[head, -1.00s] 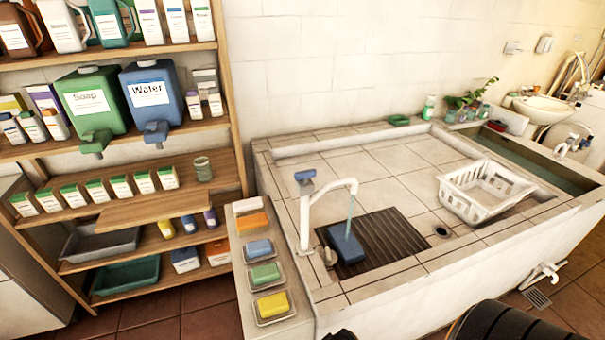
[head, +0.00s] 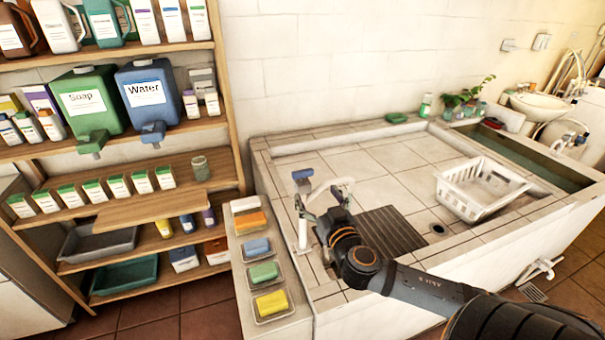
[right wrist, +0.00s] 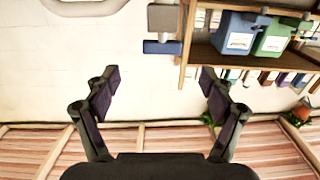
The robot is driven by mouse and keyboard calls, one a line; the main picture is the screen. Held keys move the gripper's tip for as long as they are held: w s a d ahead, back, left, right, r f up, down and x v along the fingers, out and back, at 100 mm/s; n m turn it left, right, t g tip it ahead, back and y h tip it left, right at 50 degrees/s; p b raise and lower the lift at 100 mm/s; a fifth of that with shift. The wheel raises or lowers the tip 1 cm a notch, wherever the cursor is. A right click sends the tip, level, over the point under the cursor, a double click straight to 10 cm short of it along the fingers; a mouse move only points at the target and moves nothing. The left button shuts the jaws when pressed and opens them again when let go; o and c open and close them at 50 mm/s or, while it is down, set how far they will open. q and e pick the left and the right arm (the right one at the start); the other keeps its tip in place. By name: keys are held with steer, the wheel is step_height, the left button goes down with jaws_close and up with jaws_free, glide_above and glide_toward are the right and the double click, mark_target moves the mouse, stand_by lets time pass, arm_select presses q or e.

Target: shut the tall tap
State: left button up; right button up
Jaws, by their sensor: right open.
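The tall tap (head: 302,232) is white, with a blue handle (head: 303,174) on top. It stands at the near left corner of the tiled basin, its spout (head: 335,184) curving right. My right gripper (head: 321,206) is open and empty beside the tap, below the handle in the picture. In the right wrist view, which is upside down, the blue handle (right wrist: 162,47) lies beyond the gap between the open fingers (right wrist: 158,85), apart from them. My right arm hides the blue block under the spout and the place where water ran. My left gripper is not in view.
A dark slatted drain mat (head: 388,236) lies in the basin, with a white basket (head: 480,190) to its right. Soap dishes line the ledge (head: 252,310) left of the tap. A wooden shelf (head: 155,211) with bottles and dispensers stands further left.

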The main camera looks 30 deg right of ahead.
mark_target(304, 175)
steer(key=x, duration=0.6)
steer(key=p+x, duration=0.1)
steer(key=x, duration=0.2)
steer(key=shift+w+r, duration=0.35)
steer(key=shift+w, duration=0.1)
steer(key=shift+w+f, duration=0.1)
steer(key=shift+w, duration=0.25)
